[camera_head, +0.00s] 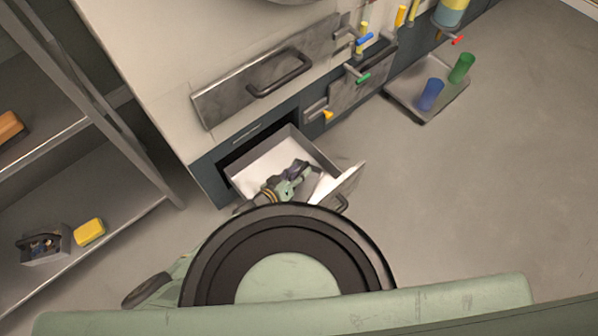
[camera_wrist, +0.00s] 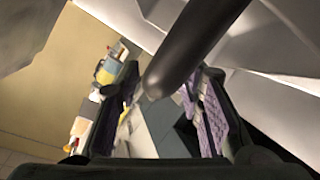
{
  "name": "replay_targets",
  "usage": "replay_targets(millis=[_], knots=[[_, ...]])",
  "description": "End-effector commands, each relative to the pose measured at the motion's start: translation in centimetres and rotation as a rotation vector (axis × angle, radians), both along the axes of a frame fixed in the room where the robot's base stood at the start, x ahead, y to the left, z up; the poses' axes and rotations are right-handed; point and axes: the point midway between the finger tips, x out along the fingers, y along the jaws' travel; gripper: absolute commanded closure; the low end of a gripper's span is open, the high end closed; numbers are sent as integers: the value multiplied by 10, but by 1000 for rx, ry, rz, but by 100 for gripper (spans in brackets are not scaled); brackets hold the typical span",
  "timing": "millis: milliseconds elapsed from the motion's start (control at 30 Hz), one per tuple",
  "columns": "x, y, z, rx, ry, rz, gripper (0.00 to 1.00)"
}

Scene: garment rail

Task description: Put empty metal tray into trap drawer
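A grey drawer (camera_head: 317,152) stands pulled out from the low cabinet, with a pale inside and a metal front with a dark handle (camera_head: 342,205). My gripper (camera_head: 301,170) is over or inside this drawer, near its front. In the wrist view my gripper (camera_wrist: 160,108) has its two purple-padded fingers apart. A dark rounded bar (camera_wrist: 188,48) crosses close to the camera, and I cannot tell whether the fingers touch it. A metal tray (camera_head: 401,92) lies on the floor at the upper right, holding a blue cup (camera_head: 430,94) and a green cup (camera_head: 461,68). I cannot identify an empty tray.
A metal panel with a dark handle (camera_head: 281,74) is above the open drawer. Coloured-handled taps (camera_head: 358,72) stick out beside it. A shelf rack (camera_head: 100,222) at left holds a yellow sponge-like block (camera_head: 89,232) and a small box (camera_head: 44,246). The floor at right is clear.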

Motion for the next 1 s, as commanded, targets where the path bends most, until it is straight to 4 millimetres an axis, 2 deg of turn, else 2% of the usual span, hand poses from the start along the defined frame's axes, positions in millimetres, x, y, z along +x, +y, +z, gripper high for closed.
replay_targets(millis=[267,367,700,1000], knots=[[0,0,3,0,0,0,66],[-5,8,6,2,0,1,66],[-53,55,28,3,0,3,66],[-79,79,40,-1,1,0,66]])
